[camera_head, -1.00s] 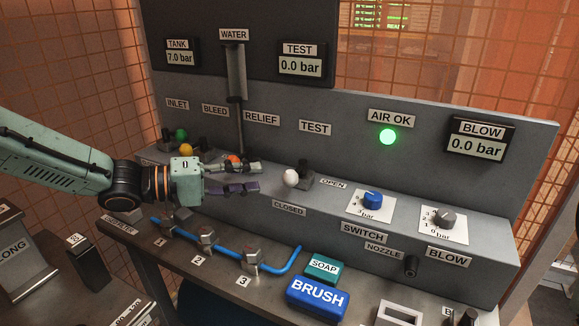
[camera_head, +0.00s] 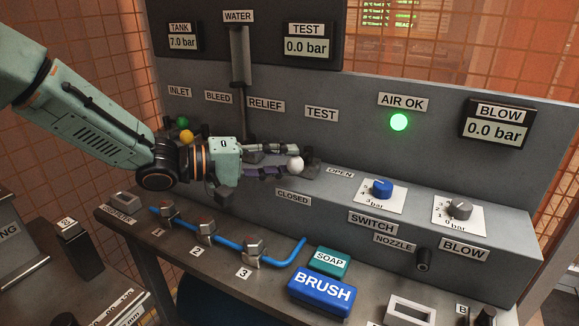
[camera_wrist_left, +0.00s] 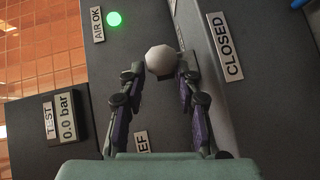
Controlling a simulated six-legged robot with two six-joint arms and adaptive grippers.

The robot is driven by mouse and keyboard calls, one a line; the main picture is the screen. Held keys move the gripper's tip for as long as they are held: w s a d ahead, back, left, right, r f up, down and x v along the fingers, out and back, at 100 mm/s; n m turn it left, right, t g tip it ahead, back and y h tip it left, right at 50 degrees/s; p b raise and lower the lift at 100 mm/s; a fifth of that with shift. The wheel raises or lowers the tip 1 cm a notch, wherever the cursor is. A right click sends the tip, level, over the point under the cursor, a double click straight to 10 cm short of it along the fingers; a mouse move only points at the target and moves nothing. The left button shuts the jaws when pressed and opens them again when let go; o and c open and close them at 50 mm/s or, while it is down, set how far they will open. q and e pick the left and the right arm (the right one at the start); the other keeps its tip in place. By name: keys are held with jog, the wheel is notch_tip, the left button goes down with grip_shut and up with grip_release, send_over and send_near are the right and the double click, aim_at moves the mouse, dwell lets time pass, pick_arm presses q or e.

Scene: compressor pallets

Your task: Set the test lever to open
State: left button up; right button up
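The test lever has a white ball knob (camera_head: 295,164) and a dark base (camera_head: 312,166). It stands on the grey console ledge below the TEST label (camera_head: 321,114). The OPEN label (camera_head: 340,174) is to its right and the CLOSED label (camera_head: 293,197) is below it. My left gripper (camera_head: 287,160) is at the knob from the left, its fingers apart. In the left wrist view the white knob (camera_wrist_left: 160,62) sits between the fingertips, close to both; firm contact cannot be told. The lever's stem is mostly hidden. My right gripper is not in view.
Yellow (camera_head: 187,137) and green (camera_head: 182,122) knobs are left, behind my left arm. A blue dial (camera_head: 382,188) and a grey dial (camera_head: 460,208) are right on the ledge. The blue BRUSH block (camera_head: 322,291) and SOAP block (camera_head: 330,262) lie on the bench below.

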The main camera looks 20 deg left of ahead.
pick_arm(q)
jog(key=shift+w+d+f, duration=0.1)
jog(key=shift+w+d, duration=0.05)
jog(key=shift+d, duration=0.15)
jog(key=shift+w+f, duration=0.15)
jog(key=shift+w, duration=0.3)
jog(key=shift+w+d+b, duration=0.1)
jog(key=shift+d+b, duration=0.1)
jog(key=shift+b, duration=0.1)
jog(key=shift+s, duration=0.2)
jog(key=shift+w, duration=0.15)
jog(key=c, duration=0.5)
grip_shut()
